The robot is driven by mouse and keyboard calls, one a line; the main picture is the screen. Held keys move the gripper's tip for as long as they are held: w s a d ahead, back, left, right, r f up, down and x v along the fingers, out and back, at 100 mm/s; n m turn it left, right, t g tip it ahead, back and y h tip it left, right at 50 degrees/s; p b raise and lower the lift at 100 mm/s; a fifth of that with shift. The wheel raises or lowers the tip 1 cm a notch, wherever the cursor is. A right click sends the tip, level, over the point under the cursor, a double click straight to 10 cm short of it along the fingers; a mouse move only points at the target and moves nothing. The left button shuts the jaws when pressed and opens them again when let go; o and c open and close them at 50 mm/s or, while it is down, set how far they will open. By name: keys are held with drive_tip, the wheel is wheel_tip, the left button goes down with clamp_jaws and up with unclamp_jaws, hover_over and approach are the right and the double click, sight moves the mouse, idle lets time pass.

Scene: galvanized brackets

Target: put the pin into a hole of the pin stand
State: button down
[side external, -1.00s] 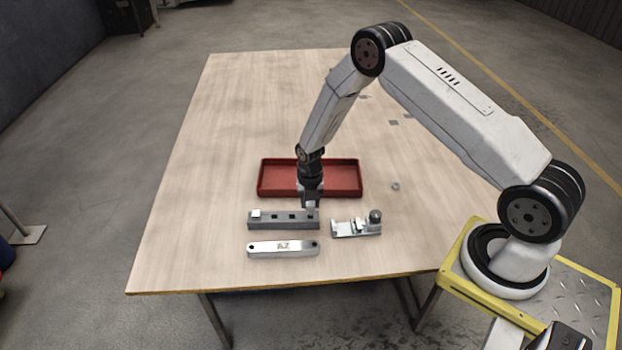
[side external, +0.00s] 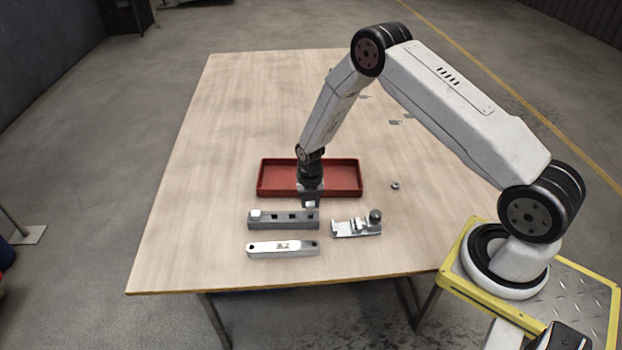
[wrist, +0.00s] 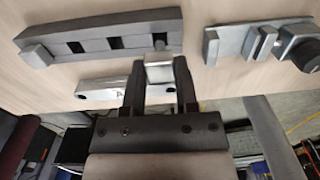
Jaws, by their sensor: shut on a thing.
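The pin stand (side external: 284,224) is a long dark grey block with square holes; it also shows in the wrist view (wrist: 95,47). One light metal pin (side external: 256,214) sits at its left end. Three dark open holes show along the rest of the block in the wrist view. My gripper (wrist: 159,70) is shut on another pin (wrist: 158,72), a pale square metal piece between the fingertips. In the side view my gripper (side external: 310,201) points down, with the pin by the stand's right end. The pin's lower end and its exact gap to the hole cannot be made out.
A red tray (side external: 268,191) lies just behind the stand. A pale metal bar (side external: 270,249) lies in front. A metal fixture with a dark knob (side external: 356,230) stands to the right. A small nut (side external: 395,185) lies farther back right. The table's left side is clear.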

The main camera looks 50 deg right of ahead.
drive_tip(key=shift+f, duration=1.7)
idle(1.9)
drive_tip(key=shift+c, duration=1.5)
unclamp_jaws()
drive_tip(key=shift+r, duration=0.15)
drive_tip(key=shift+r, duration=2.9)
